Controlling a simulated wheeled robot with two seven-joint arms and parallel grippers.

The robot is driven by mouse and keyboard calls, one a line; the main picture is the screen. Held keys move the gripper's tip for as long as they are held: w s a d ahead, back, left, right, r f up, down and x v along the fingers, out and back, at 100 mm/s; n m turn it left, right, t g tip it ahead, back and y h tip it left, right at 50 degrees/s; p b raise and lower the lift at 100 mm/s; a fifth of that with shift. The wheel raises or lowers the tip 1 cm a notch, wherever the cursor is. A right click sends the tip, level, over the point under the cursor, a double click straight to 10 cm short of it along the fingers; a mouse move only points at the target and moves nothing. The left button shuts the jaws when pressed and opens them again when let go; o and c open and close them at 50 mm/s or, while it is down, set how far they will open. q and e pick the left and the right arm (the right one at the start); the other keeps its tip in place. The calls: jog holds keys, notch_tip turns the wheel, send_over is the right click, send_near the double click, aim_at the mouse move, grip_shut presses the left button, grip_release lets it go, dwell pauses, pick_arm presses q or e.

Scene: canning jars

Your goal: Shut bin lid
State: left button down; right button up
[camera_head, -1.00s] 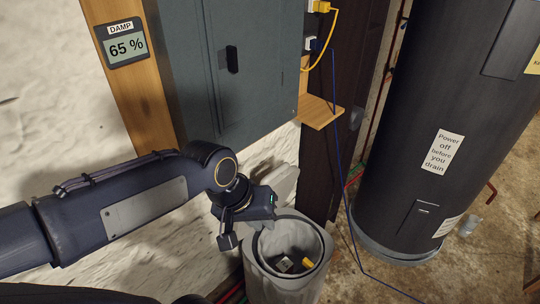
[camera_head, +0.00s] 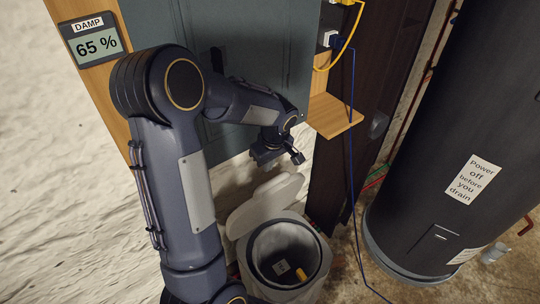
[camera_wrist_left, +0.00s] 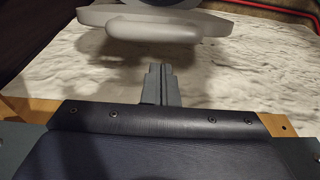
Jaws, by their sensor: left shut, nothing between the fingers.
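The grey bin (camera_head: 246,264) stands on the floor, low in the middle of the head view, with its round mouth uncovered. Its pale grey lid (camera_head: 262,205) stands open, tilted up at the back of the bin by the wall. My left gripper (camera_head: 297,157) is shut and empty, above the lid's raised top edge and apart from it. In the left wrist view, my closed fingers (camera_wrist_left: 158,82) point toward the lid (camera_wrist_left: 150,30), with a gap between. My right gripper is not in view.
A small pale item and a yellow item (camera_head: 301,274) lie inside the bin. A dark tank (camera_head: 430,150) stands at the right. A grey cabinet (camera_head: 255,45) is behind my arm.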

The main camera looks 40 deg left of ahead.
pick_arm(q)
jog(key=shift+w+a+f, duration=0.1)
jog(key=shift+a+f, duration=0.1)
jog(key=shift+f, duration=0.95)
jog(key=shift+w+a+f, duration=0.1)
jog(key=shift+a+f, duration=0.1)
jog(key=shift+f, duration=0.95)
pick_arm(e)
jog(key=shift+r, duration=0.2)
